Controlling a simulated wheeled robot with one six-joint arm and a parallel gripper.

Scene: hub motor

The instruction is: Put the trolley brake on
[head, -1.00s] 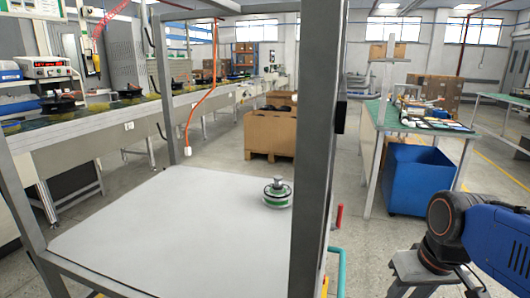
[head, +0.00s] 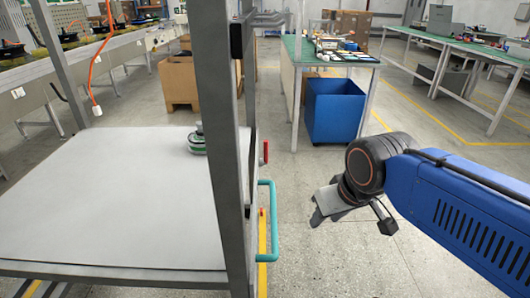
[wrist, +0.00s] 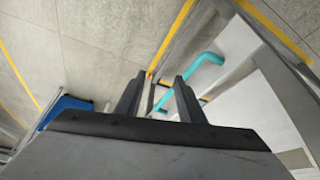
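The trolley (head: 120,200) is a grey metal frame with a white shelf, at the left of the head view. A teal handle (head: 272,222) sticks out from its right side; it also shows in the wrist view (wrist: 200,68), just beyond my right fingertip. A small red lever-like part (head: 265,151) is on the same side, above the handle. I cannot tell for sure which part is the brake. My gripper (head: 328,208) is right of the handle, apart from it. In the wrist view its two fingers (wrist: 158,90) stand apart with nothing clearly between them.
A green and silver motor part (head: 197,143) sits on the trolley shelf, partly behind a post. A blue bin (head: 333,108) stands under a green-topped table (head: 300,52) behind. Floor right of the trolley is clear.

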